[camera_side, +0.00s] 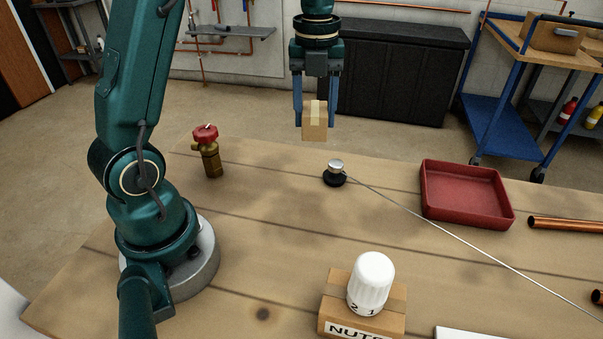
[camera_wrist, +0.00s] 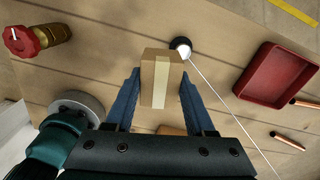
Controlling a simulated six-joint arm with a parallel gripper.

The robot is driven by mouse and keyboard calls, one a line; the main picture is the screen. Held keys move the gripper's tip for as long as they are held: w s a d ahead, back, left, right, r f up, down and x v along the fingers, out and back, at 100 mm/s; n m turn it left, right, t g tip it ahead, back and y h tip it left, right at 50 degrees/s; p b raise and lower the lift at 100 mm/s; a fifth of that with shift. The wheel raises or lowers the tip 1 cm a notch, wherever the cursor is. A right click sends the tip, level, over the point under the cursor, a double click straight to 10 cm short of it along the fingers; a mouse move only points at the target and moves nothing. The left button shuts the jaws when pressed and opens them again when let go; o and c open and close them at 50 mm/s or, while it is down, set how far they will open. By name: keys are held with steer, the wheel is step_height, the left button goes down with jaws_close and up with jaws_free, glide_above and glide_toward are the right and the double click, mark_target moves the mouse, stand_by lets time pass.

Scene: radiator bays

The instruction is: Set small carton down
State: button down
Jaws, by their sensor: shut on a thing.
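The small carton (camera_side: 314,120) is brown cardboard with a pale tape strip. My gripper (camera_side: 316,112) is shut on it and holds it in the air above the far part of the wooden table (camera_side: 262,215). In the wrist view the small carton (camera_wrist: 161,78) sits between the two blue fingers of my gripper (camera_wrist: 160,88), upright as far as I can tell. Nothing under it touches it in the side view.
A brass valve with red handle (camera_side: 208,150) stands far left. A dark knob with a metal top (camera_side: 335,173) trails a thin cable. A red tray (camera_side: 466,194) and copper pipes (camera_side: 566,224) lie right. A white thermostat head (camera_side: 371,284) sits on a NUTS box (camera_side: 341,317) in front.

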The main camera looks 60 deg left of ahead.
steer(key=w+d+f, duration=0.1)
steer(key=d+f, duration=0.1)
steer(key=d, duration=0.3)
steer(key=w+d+f+m, duration=0.1)
steer(key=d+f, duration=0.2)
steer(key=d, duration=0.2)
steer(key=w+d+f+m, duration=0.1)
steer(key=w+d+f, duration=0.1)
steer(key=d, duration=0.4)
steer(key=shift+f, duration=2.3)
steer(key=shift+f, duration=0.2)
steer(key=shift+c, duration=1.3)
jaws_free()
steer(key=shift+r, duration=0.1)
